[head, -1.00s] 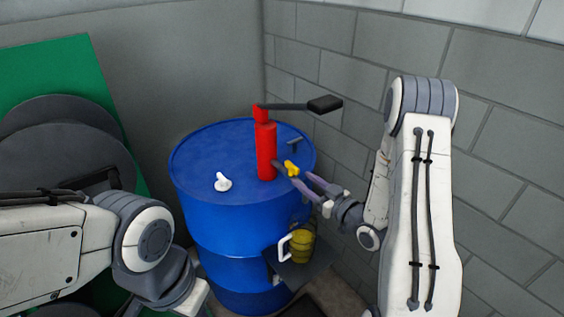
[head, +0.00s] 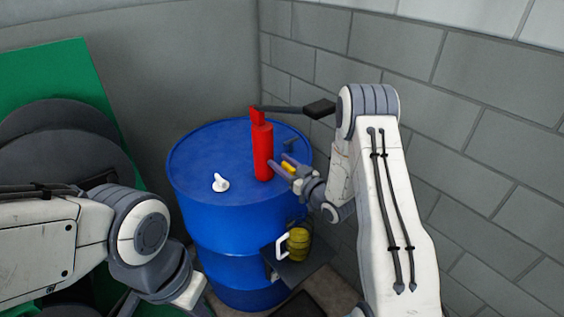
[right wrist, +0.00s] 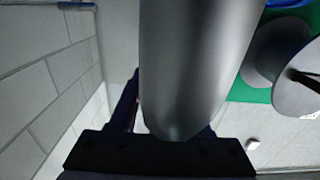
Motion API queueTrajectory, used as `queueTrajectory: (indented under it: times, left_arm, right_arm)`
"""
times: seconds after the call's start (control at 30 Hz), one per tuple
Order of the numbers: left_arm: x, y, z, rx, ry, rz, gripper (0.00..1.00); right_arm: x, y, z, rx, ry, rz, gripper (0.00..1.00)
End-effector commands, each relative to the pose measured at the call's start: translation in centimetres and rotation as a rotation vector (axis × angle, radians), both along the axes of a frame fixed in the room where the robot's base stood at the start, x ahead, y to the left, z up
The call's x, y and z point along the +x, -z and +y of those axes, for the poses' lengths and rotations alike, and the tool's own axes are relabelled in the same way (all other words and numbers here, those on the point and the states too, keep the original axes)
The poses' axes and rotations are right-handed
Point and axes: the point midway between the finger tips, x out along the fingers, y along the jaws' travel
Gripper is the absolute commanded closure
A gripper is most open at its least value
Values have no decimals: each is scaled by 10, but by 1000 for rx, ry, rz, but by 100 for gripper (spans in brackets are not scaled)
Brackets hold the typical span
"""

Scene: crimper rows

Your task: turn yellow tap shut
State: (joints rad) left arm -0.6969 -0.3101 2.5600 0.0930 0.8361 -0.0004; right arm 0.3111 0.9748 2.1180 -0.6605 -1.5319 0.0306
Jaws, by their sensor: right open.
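The yellow tap (head: 289,166) is a small piece at the right side of the blue drum's top, just right of the red pump. My right gripper (head: 281,166) is open, with its fingers reaching left at the tap. They partly hide it, and I cannot tell whether they touch it. The tap cannot be made out in the right wrist view, where a large grey cylinder (right wrist: 195,60) stands in front of the gripper (right wrist: 165,125). Of my left arm only links show at the lower left; its fingers are out of the picture.
The blue drum (head: 212,155) carries the red pump (head: 263,150) with a black-ended lever and a white tap (head: 220,182). A yellow container (head: 299,243) with a white handle stands on a dark shelf (head: 290,270) at the drum's front right. A block wall (head: 450,60) is close behind.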

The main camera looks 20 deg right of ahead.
Motion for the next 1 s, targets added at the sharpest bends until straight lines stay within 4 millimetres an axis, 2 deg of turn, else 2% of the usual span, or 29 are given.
queueTrajectory:
  times: [0.13, 0.2, 0.27, 0.67, 1.0]
  left_arm:
    - [0, 0, 0, 0, 0, 0, 100]
    - [0, 0, 0, 0, 0, 0, 100]
    - [0, 0, 0, 0, 0, 0, 100]
    - [0, 5, 0, 0, 0, 0, 100]
    - [0, 27, 0, 0, 0, 0, 100]
  right_arm:
    - [0, 0, 0, 0, 0, 0, 52]
    - [0, 0, 0, 0, 0, 0, 79]
    - [0, 0, 0, 0, 0, 0, 100]
    - [0, 1, 0, -1, 35, -1, 100]
    - [1, 3, -5, 0, 249, -3, 100]
